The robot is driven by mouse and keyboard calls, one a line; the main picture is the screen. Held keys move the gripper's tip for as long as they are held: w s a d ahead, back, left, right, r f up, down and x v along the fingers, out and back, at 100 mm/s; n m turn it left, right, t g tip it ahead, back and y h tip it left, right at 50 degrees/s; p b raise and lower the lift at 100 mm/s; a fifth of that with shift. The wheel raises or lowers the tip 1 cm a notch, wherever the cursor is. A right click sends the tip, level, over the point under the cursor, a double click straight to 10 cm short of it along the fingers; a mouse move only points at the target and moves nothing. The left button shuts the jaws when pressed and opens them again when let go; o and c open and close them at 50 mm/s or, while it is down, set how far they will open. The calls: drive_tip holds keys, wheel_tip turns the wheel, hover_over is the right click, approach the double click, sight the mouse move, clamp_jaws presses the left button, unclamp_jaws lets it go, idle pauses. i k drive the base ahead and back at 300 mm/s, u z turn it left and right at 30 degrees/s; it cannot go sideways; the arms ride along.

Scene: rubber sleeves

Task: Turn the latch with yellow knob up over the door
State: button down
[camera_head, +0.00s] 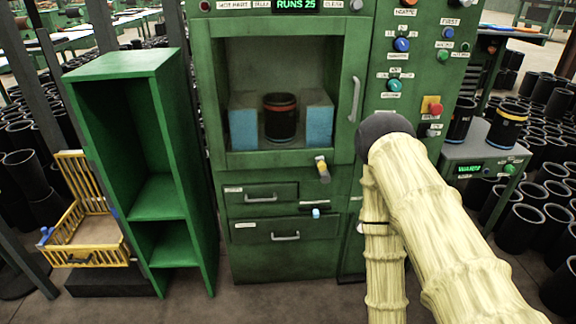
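The latch with the yellow knob (323,169) sits just below the lower edge of the door, right of its middle. Its yellow end is up and a grey end points down. The green door (260,160) of the machine has a large window and a vertical grey handle (355,99) on its right side; it looks shut. Behind the window a black sleeve with a red band (281,117) stands between two blue blocks. My arm, in a cream cover, crosses the right side and bends at a dark joint. My gripper is not in view.
Two drawers with handles (286,236) and a small blue-ended lever (316,213) are below the latch. An open green shelf (165,195) and a yellow basket (90,248) stand at left. Buttons and a red stop button (435,108) are at right. A side table (480,152) holds black sleeves.

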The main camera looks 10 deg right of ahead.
sight(325, 178)
drive_tip(key=u, duration=1.85)
drive_tip(key=k, duration=0.8)
drive_tip(key=z, duration=1.35)
drive_tip(key=i, duration=0.5)
